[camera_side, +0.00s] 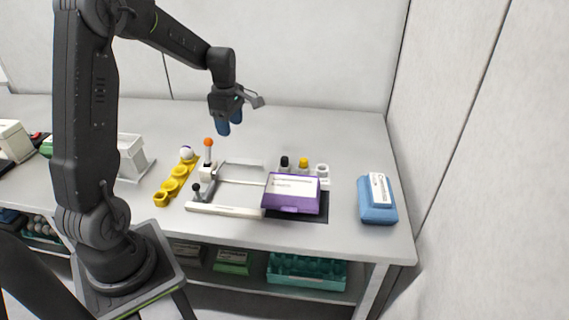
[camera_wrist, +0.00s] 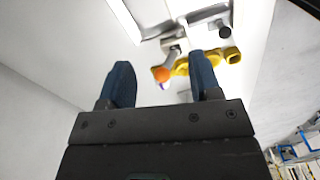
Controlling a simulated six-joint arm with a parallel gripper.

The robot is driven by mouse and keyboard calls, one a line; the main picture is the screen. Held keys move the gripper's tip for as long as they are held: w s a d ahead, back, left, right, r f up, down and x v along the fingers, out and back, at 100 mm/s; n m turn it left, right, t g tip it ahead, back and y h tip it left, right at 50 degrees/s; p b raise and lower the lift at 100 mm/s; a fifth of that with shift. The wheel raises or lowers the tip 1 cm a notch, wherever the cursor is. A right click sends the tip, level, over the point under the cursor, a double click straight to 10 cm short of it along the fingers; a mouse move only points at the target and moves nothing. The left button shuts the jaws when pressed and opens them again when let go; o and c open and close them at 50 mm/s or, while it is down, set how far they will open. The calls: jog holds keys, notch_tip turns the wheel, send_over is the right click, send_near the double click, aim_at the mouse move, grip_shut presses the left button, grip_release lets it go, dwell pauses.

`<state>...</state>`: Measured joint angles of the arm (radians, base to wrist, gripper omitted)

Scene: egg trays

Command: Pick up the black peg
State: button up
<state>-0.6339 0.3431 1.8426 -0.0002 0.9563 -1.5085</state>
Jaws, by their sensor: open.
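A black-topped peg (camera_side: 284,162) stands upright in a white holder behind the purple egg box, beside a yellow-topped peg (camera_side: 303,163) and a white ring-shaped piece (camera_side: 322,170). I cannot make out the black-topped peg in the wrist view. My gripper (camera_side: 229,125) is open and empty, high above the back of the table, left of the black-topped peg and apart from it. Its blue fingers point down. In the wrist view the gripper (camera_wrist: 162,76) has an orange ball-topped lever (camera_wrist: 161,74) showing between its fingers; the lever (camera_side: 208,146) also shows in the side view.
A purple egg box (camera_side: 291,206) sits in front of the pegs. A white frame (camera_side: 224,210) with a black knob (camera_side: 195,187) lies left of it. A yellow cup row (camera_side: 171,186) holds a white ball (camera_side: 186,153). A blue box (camera_side: 376,207) stands right. The table's back is clear.

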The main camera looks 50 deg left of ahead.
jog(key=w+d+f+m, duration=0.1)
jog(key=w+d, duration=0.2)
jog(key=w, duration=0.4)
jog(key=w+d+f+m, duration=0.1)
jog(key=w+d+m, duration=0.15)
jog(key=w, duration=0.45)
send_over(284, 158)
jog(key=shift+n, duration=0.35)
jog(key=f, duration=0.8)
jog(key=shift+s+d, duration=0.25)
jog(key=shift+w+a+f, duration=0.15)
jog(key=shift+f, duration=1.2)
jog(key=shift+w+a+f, duration=0.1)
jog(key=shift+w+f, duration=0.05)
jog(key=shift+f, duration=1.2)
jog(key=c, duration=1)
jog(key=shift+r, duration=0.1)
